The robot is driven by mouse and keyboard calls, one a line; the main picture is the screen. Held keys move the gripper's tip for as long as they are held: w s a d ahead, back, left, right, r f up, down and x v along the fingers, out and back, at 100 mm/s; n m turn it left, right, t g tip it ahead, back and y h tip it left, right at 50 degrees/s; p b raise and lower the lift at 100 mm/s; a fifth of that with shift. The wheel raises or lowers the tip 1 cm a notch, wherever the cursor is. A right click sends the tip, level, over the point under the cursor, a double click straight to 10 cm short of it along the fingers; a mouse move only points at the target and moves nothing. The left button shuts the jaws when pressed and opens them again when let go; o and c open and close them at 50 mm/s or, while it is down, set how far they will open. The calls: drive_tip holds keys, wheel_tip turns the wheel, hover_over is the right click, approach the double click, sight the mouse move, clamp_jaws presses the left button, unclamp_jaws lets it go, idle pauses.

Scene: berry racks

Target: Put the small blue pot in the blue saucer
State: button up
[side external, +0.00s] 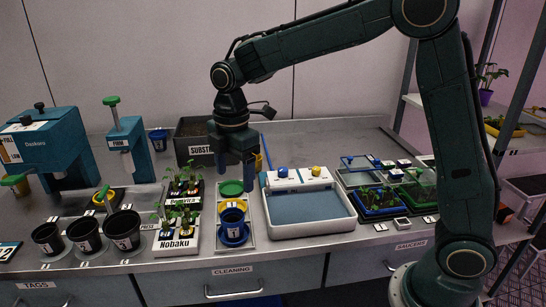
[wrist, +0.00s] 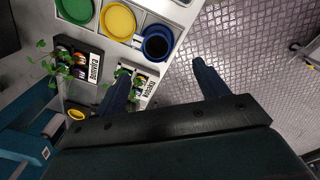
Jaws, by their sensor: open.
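The small blue pot (side external: 233,217), with a dark inside, stands upright in the blue saucer (side external: 235,240) at the near end of a light rack. In the wrist view the pot (wrist: 157,44) lies just beyond my fingertips, with blue around it. My gripper (side external: 237,174) is open and empty, pointing down above the far part of the rack, clear of the pot. Its two fingers (wrist: 160,70) are spread apart in the wrist view.
A yellow saucer (wrist: 118,20) and a green saucer (side external: 231,188) share the rack. Seedling trays (side external: 176,242) stand left, black pots (side external: 123,228) farther left. A white basin (side external: 310,207) is right. Another blue pot (side external: 158,139) stands at the back.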

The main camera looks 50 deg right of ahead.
drive_tip(key=s+d+r+m+t, duration=0.1)
drive_tip(key=s+d+r+m, duration=0.1)
drive_tip(key=s+r+m, duration=0.3)
drive_tip(key=s+d+r+m+t, duration=0.2)
drive_tip(key=s+d+r+m, duration=0.1)
drive_tip(key=s, duration=0.5)
drive_tip(key=s+d+f+m+t, duration=0.1)
drive_tip(key=s+d+m+t, duration=0.1)
drive_tip(key=s+m, duration=0.6)
drive_tip(key=s, duration=0.4)
drive_tip(key=shift+s+d+f, duration=0.2)
drive_tip(key=shift+s+f, duration=0.1)
drive_tip(key=shift+c, duration=0.4)
idle(0.5)
